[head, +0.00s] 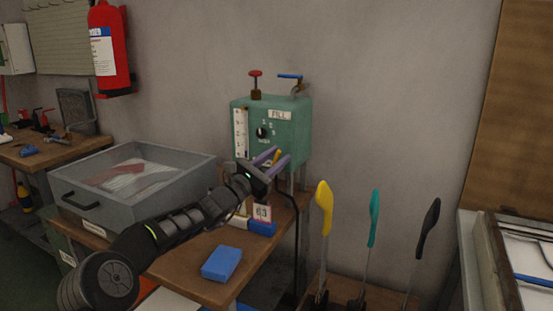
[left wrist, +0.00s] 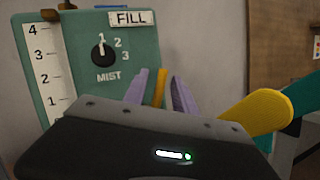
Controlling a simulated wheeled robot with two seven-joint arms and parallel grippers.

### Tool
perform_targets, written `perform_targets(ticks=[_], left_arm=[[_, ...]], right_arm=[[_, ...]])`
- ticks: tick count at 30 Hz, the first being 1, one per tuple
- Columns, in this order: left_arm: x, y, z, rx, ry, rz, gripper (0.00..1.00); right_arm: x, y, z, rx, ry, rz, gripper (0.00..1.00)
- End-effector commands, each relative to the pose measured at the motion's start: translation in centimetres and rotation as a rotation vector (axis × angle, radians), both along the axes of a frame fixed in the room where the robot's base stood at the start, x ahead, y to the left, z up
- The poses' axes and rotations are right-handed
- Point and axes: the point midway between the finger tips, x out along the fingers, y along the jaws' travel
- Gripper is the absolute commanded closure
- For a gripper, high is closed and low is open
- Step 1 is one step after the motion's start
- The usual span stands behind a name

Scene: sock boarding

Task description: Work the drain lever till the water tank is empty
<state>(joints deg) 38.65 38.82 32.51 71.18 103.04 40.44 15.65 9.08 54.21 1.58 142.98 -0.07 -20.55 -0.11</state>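The green water tank (head: 290,125) stands on the wooden bench against the wall. It has a white level scale (left wrist: 42,70), a MIST knob (left wrist: 104,54) and a FILL label; I cannot read the water level. My left gripper (head: 277,158) is at the tank's lower front, its purple fingers apart. A slim yellow-orange lever (left wrist: 160,88) shows between the fingers with gaps on both sides; it looks like the drain lever, its base hidden. A red-topped valve (head: 256,82) and a blue lever (head: 290,77) sit on top of the tank. My right gripper is out of view.
A grey drawer box (head: 75,196) with a clear lid stands left of my arm. A blue block (head: 222,263) lies on the bench near a tag marked 63 (head: 262,212). Yellow (head: 324,210), teal (head: 374,215) and black (head: 428,228) handles stand upright to the right.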

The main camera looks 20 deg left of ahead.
Motion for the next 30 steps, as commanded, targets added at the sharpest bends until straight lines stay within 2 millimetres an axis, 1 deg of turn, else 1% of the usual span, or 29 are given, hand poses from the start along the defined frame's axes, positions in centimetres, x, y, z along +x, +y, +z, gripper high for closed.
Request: perform_targets(ticks=[8,11,14,21,24,27,30], left_arm=[[-0.1,0.0,0.0,0.001,-0.001,0.0,0.67],[-0.6,0.3,-0.2,0.0,0.0,0.001,0.67],[-1.7,0.8,-0.6,0.001,0.001,0.001,0.67],[-5.2,2.2,-1.8,0.002,0.001,0.002,0.67],[-6.3,2.6,-2.1,0.002,0.0,0.001,0.67],[-6.8,2.8,-2.3,0.001,0.0,0.0,0.67],[-7.0,2.8,-2.3,0.001,0.0,0.0,0.67]], right_arm=[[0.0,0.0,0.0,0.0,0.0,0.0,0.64],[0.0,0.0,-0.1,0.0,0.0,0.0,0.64],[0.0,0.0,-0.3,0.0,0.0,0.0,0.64],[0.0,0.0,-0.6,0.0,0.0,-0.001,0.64],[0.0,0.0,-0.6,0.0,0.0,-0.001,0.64],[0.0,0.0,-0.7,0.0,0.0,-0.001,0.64],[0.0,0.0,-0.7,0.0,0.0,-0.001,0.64]])
